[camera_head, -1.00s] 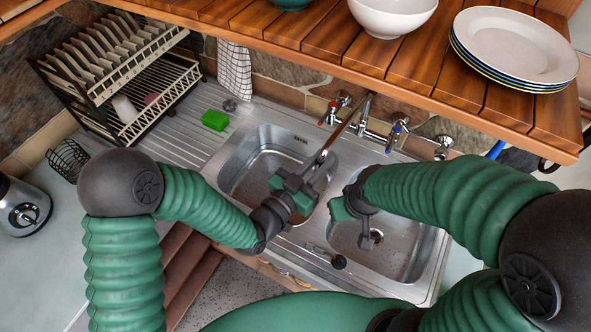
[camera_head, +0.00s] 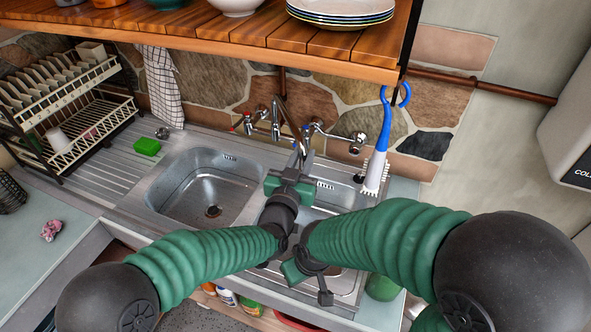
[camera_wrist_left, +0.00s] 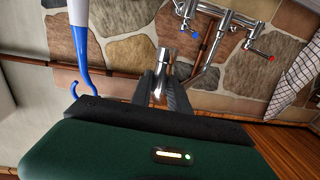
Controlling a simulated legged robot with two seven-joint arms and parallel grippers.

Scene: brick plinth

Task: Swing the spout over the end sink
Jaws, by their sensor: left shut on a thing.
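The metal spout (camera_head: 291,127) reaches out from the wall tap (camera_head: 276,122) toward the near side of the right basin. My left gripper (camera_head: 302,155) is shut on the spout near its free end. In the left wrist view the spout's end (camera_wrist_left: 162,66) shows between my two fingers. The left basin (camera_head: 205,190) is empty, with its drain showing. The right basin (camera_head: 335,193) is largely hidden under my arms and left gripper. My right gripper (camera_head: 308,284) is low over the near part of the right basin, and its finger opening is unclear.
A blue-handled brush (camera_head: 376,165) hangs right of the tap. A wooden shelf (camera_head: 230,50) with plates and bowls overhangs the back. A dish rack (camera_head: 70,115), a green sponge (camera_head: 146,146) and a towel (camera_head: 161,88) are to the left.

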